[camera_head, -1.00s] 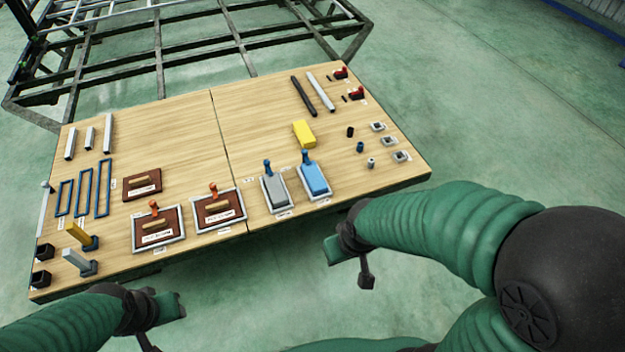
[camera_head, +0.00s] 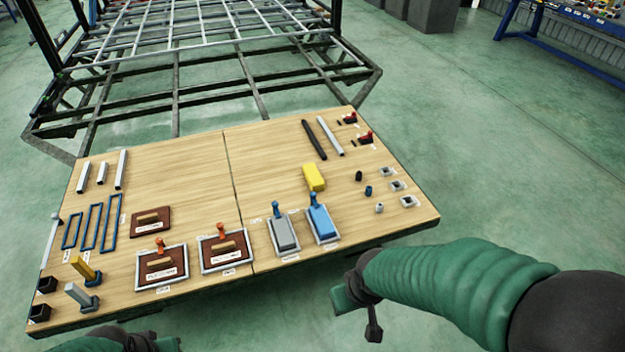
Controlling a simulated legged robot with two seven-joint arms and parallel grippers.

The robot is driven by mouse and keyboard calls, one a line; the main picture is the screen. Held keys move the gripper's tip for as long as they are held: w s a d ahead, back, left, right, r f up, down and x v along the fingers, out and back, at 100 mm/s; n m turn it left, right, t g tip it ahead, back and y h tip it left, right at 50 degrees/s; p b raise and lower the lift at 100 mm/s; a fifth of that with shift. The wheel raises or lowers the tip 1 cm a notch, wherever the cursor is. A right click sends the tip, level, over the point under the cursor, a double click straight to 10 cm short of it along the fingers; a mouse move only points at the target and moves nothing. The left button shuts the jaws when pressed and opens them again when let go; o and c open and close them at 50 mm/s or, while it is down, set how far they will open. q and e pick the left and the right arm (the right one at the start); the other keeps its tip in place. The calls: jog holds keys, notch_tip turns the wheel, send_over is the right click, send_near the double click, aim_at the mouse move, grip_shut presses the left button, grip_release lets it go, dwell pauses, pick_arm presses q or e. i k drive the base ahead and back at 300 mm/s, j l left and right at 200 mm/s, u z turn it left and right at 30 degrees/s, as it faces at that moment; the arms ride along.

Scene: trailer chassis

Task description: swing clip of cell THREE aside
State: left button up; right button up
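Four framed cells line the table's front edge. Two hold brown boards with orange clips: the left cell's clip (camera_head: 160,246) and the neighbouring clip (camera_head: 221,231). The grey-block cell has a blue clip (camera_head: 277,210), and the blue-block cell has another blue clip (camera_head: 314,201). The clips stand at the far ends of their cells. The small labels are too blurred to show which is cell THREE. My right gripper (camera_head: 358,312) is off the front edge, below the blue-block cell, touching nothing. My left gripper (camera_head: 155,341) is partly cut off at the bottom edge. Finger openings are unclear.
The wooden table (camera_head: 180,190) also carries a loose brown board (camera_head: 150,221), a yellow block (camera_head: 314,177), blue frames (camera_head: 92,227), bars and small fittings. A metal chassis frame (camera_head: 200,70) stands behind it. The table's back middle is clear.

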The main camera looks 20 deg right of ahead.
aim_at(275, 204)
jog(key=i+l+u, duration=0.35)
jog(key=i, duration=0.25)
jog(key=i+l+u, duration=0.35)
jog(key=i+l, duration=0.15)
jog(key=i+l+u, duration=0.35)
jog(key=l, duration=0.45)
jog(key=i+j, duration=0.05)
jog(key=i, duration=0.05)
